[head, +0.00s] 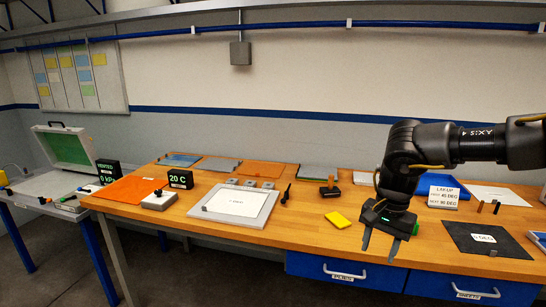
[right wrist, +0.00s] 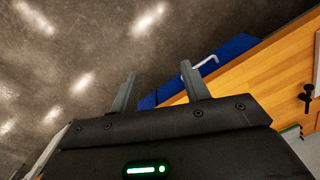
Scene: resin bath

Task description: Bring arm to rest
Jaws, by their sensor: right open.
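My right arm comes in from the right in the head view. Its gripper (head: 379,245) hangs with fingers pointing down at the front edge of the wooden bench (head: 310,240), over the blue drawers. The two fingers are apart with nothing between them. In the right wrist view the gripper (right wrist: 160,92) also shows spread, empty fingers, with grey floor and a blue drawer (right wrist: 228,52) behind them. My left gripper is not in the head view.
A dark square plate (head: 485,239) lies to the right, and a white sign (head: 443,197) stands behind. A framed white sheet (head: 236,203) lies mid-bench. A side table with an open case (head: 62,150) stands at left.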

